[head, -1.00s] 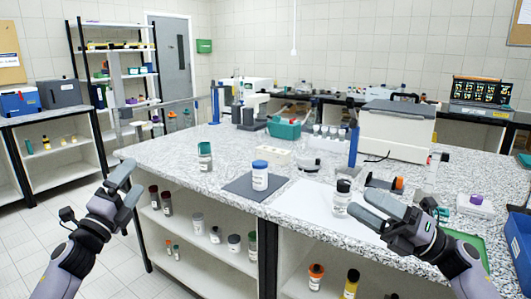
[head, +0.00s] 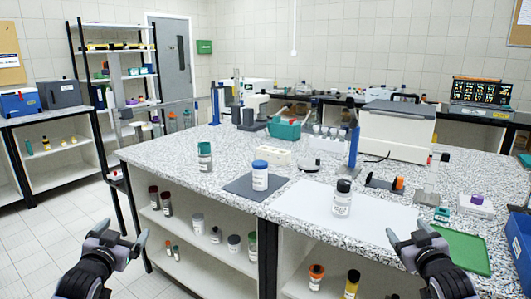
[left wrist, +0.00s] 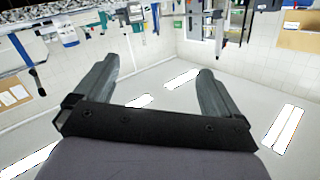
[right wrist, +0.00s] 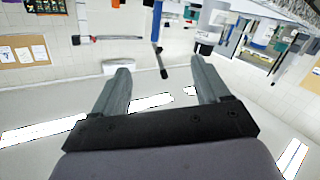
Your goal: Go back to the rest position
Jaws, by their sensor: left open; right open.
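My left gripper (head: 128,239) is open and empty, low at the left of the head view, in front of the bench and over the floor. Its spread fingers show in the left wrist view (left wrist: 157,88) with nothing between them. My right gripper (head: 415,238) is open and empty at the lower right of the head view, near the bench's front edge. Its fingers also stand apart in the right wrist view (right wrist: 162,85). A black-capped clear jar (head: 342,200) stands upright on a white sheet (head: 376,228), apart from my right gripper.
The speckled bench (head: 222,166) carries a blue-capped jar (head: 260,176) on a dark mat (head: 240,190) and a teal-capped jar (head: 205,157). A green tray (head: 462,249) lies right of my right gripper. Jars stand on shelves below. Floor at left is clear.

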